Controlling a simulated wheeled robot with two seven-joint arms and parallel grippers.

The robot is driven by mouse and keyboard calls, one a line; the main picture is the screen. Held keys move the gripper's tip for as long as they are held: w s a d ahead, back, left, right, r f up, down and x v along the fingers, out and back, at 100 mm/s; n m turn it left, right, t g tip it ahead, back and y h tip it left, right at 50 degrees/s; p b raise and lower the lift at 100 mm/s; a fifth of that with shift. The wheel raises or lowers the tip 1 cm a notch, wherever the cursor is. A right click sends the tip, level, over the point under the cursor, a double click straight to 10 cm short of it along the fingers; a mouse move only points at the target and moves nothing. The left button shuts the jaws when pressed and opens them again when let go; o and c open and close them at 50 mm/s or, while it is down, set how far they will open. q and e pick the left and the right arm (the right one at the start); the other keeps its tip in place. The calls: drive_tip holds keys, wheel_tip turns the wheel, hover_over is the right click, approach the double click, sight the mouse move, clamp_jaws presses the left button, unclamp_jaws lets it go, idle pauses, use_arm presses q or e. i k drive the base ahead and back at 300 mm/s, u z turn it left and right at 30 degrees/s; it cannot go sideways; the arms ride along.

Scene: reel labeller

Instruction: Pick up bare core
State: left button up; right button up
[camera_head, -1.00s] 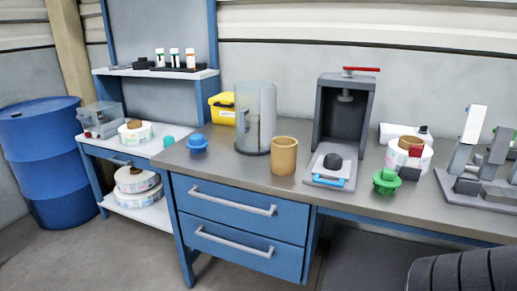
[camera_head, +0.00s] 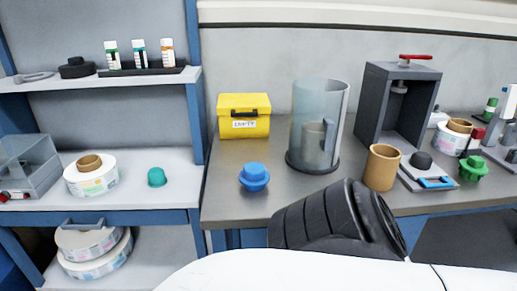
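The bare core is most likely the tan open-topped cylinder (camera_head: 382,168), standing upright on the grey workbench top (camera_head: 228,207). It stands right of the clear cylinder (camera_head: 303,118) and in front of the dark press (camera_head: 371,105). Its top rim and most of its side show. A black ribbed part of my own arm is at lower middle, just left of the core in the picture. Neither gripper's fingers are in view.
A blue knob-like part (camera_head: 254,177), yellow box (camera_head: 244,116) and green part (camera_head: 473,168) stand on the bench. Left shelves hold label reels (camera_head: 91,177) and a teal cap (camera_head: 157,177).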

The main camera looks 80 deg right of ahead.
sight(383, 160)
drive_tip(key=i, duration=0.35)
drive_tip(key=z, duration=3.1)
